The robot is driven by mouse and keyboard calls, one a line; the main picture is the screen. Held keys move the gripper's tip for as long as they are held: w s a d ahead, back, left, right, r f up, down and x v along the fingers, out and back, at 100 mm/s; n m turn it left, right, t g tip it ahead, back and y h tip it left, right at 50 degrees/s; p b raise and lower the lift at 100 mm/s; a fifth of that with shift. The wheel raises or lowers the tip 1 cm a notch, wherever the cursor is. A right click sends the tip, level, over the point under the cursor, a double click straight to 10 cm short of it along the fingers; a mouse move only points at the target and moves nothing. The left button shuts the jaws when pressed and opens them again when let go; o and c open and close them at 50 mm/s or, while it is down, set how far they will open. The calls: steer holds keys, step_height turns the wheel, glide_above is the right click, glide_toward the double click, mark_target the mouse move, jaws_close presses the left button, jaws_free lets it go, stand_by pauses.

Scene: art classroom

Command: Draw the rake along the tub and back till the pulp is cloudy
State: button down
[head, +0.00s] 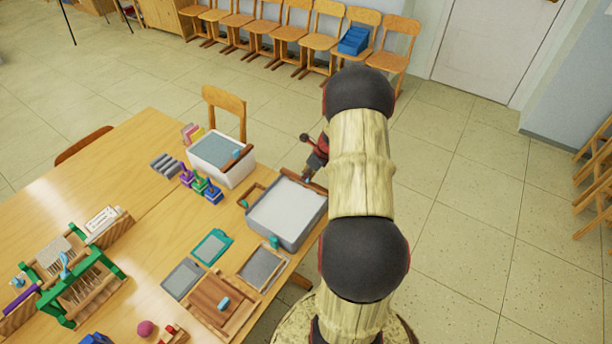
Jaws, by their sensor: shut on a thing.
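A grey tub (258,218) full of pale, smooth pulp (287,210) stands near the table's right edge. My gripper (308,172), dark with red parts, is small and partly hidden behind my arm at the tub's far right corner. It is shut on what looks like the rake (301,181), a brown wooden bar along the tub's far rim. The rake's teeth and the exact grip are too small to make out.
A white tub (236,178) with blue-grey content stands behind on the left. Stamps (200,186), a teal frame (212,246), a grey plate (262,268) and a wooden board (222,303) lie nearby. A chair (224,108) stands behind the table.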

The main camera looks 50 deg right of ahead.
steer(key=c, duration=1.9)
jaws_free()
steer(key=shift+d, duration=0.25)
steer(key=shift+r, duration=0.1)
steer(key=v, duration=1.1)
steer(key=shift+s+r, duration=0.25)
steer(key=shift+r, duration=0.1)
